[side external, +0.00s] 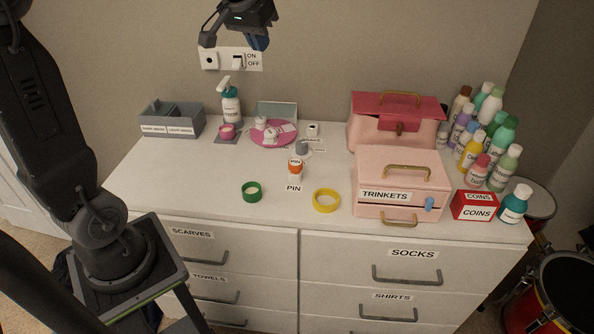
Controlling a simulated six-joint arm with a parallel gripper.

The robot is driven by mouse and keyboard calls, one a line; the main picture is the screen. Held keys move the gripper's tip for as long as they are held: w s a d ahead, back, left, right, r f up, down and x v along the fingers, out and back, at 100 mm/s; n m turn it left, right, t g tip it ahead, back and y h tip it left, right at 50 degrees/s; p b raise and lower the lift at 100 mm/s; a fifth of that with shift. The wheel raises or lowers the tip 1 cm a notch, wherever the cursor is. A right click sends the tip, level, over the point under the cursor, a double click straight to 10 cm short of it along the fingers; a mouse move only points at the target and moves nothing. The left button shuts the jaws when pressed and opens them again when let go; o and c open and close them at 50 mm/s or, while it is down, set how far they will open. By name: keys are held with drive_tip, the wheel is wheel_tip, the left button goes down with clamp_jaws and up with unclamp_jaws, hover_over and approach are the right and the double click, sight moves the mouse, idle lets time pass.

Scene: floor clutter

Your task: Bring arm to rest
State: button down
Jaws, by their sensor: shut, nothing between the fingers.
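My gripper (240,22) hangs at the top of the side external view, shut and empty. It appears in front of the wall, near the ON/OFF switch plate (222,60), high over the back of the white dresser (150,185). It looks clear of everything on the dresser top. My arm's lower part stands at the left, and the links that lead to the gripper run out of the picture at the top.
Green (252,197) and yellow (316,204) rings lie in front.

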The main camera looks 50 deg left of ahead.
drive_tip(key=s+d+f+m+h, duration=0.1)
drive_tip(key=s+d+f, duration=0.3)
drive_tip(key=s+d, duration=0.4)
drive_tip(key=s+d+f+m, duration=0.3)
drive_tip(key=s+d, duration=0.4)
drive_tip(key=s, duration=0.5)
drive_tip(key=shift+d+f+t+h, duration=0.35)
drive_tip(key=shift+f+t+h, duration=0.05)
drive_tip(key=c, duration=1.8)
unclamp_jaws()
